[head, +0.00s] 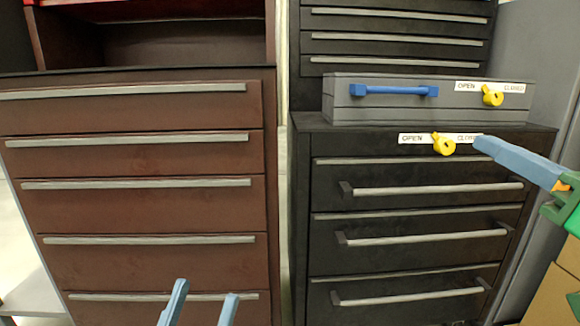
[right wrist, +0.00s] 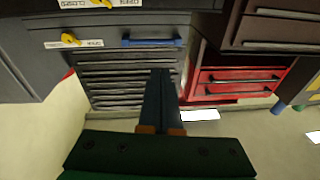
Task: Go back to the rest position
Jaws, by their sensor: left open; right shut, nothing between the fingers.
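My left gripper (head: 206,288) shows at the bottom of the head view. Its two light blue fingers are spread apart and empty, in front of the brown cabinet's bottom drawers. My right gripper (head: 478,142) comes in from the right edge of the head view. Its fingers are together with nothing between them. Their tip overlaps the right end of the lower OPEN/CLOSED label, just right of the lower yellow knob (head: 444,146); I cannot tell whether it touches. In the right wrist view the shut fingers (right wrist: 161,72) point up the picture in front of grey drawers.
A brown drawer cabinet (head: 140,155) stands left, a black one (head: 410,225) right with protruding bar handles. On it sits a grey case (head: 400,112) with a blue handle (head: 395,90) and a yellow knob (head: 493,96). The right wrist view shows a red drawer unit (right wrist: 235,83) and open floor.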

